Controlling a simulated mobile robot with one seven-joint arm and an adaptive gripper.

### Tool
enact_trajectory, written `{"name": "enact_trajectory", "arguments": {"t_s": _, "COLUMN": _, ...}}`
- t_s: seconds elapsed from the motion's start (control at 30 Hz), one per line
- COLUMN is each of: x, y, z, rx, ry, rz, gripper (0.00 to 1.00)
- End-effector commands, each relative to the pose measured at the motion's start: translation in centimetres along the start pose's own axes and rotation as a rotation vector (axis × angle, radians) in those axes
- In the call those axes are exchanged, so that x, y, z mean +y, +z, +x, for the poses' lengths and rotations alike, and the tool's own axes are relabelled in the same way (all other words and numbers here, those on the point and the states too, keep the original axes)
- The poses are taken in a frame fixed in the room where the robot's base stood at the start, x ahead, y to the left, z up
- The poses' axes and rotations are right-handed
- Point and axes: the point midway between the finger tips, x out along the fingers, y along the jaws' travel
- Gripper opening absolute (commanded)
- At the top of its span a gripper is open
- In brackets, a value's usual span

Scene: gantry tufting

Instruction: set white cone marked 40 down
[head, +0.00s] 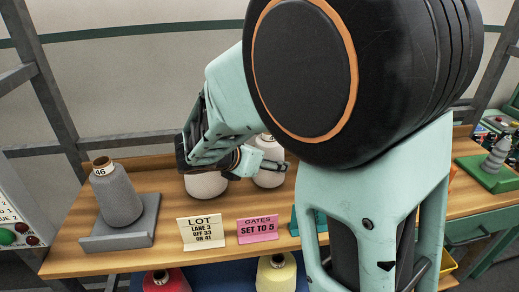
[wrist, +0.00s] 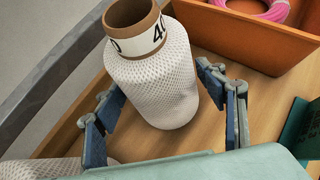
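The white cone marked 40 (wrist: 160,85) has a knitted white body and a brown tube top with a pale number band, its digits partly turned away. It appears upright on the wooden table in the wrist view. In the head view it is the right one of two white cones (head: 269,180), partly covered by my gripper (head: 268,163). In the wrist view my gripper (wrist: 166,98) is open, one blue-padded finger on each side of the cone. Wood shows between the pads and its lower body; contact at the fingertips is unclear.
Another white cone (head: 206,186) stands close on the left. An orange bin (wrist: 262,40) holding a pink coil is behind right. A grey cone marked 46 (head: 116,194) sits on a grey stand at left.

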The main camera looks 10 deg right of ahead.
Motion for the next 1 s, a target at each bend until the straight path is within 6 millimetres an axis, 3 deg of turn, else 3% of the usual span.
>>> {"name": "enact_trajectory", "arguments": {"t_s": 0.1, "x": 0.0, "y": 0.0, "z": 0.0, "rx": 0.000, "ry": -0.001, "rz": 0.000, "gripper": 0.78}}
{"name": "enact_trajectory", "arguments": {"t_s": 0.47, "x": 0.0, "y": 0.5, "z": -0.4, "rx": 0.000, "ry": 0.000, "rz": 0.001, "gripper": 0.78}}
{"name": "enact_trajectory", "arguments": {"t_s": 1.0, "x": 0.1, "y": 0.3, "z": -10.5, "rx": 0.000, "ry": 0.003, "rz": 0.000, "gripper": 0.78}}
